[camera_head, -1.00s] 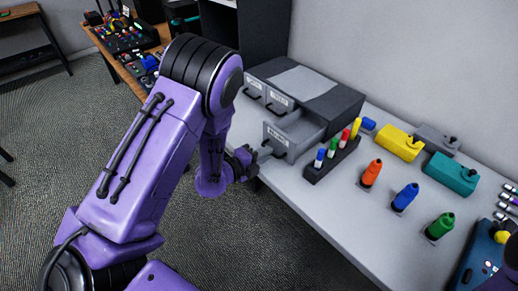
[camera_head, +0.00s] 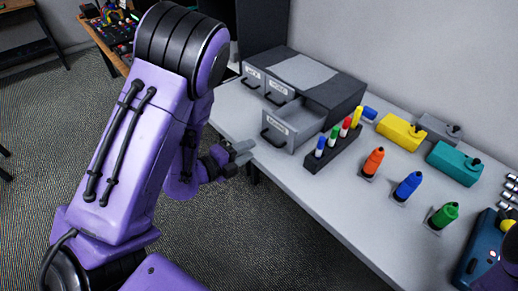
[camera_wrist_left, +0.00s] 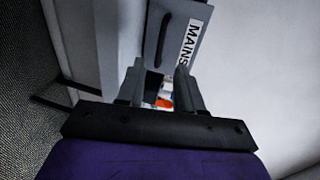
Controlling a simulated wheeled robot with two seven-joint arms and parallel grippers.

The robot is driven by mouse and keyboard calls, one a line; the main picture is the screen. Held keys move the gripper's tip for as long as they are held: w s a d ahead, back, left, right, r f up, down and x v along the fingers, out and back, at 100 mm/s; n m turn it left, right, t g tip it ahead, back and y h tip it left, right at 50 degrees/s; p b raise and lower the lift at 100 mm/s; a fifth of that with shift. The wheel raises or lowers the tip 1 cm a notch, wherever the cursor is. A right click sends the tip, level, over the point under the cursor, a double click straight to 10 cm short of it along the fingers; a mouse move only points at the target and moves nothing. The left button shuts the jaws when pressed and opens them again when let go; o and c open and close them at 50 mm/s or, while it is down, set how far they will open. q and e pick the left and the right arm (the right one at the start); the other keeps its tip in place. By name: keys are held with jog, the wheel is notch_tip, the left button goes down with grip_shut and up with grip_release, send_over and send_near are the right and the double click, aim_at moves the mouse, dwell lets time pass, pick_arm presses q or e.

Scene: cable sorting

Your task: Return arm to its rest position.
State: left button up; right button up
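My left arm comes in from the left in the head view. Its gripper (camera_head: 241,152) is over the front left edge of the table, a little left of the pulled-out drawer (camera_head: 294,125), and apart from its handle. In the left wrist view the two fingers (camera_wrist_left: 160,88) stand apart with nothing held between them. My right gripper is not seen.
The grey drawer cabinet (camera_head: 345,92) stands on the white table (camera_head: 330,203). Right of it are a marker rack (camera_head: 333,152), orange, blue and green bottles, and yellow and teal boxes. A blue device (camera_head: 478,255) is at lower right. Floor is open left of the table.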

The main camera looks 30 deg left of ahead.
pick_arm(q)
jog(key=p+v, duration=0.1)
jog(key=v, duration=0.2)
jog(key=shift+s+a, duration=0.1)
jog(key=shift+s, duration=0.1)
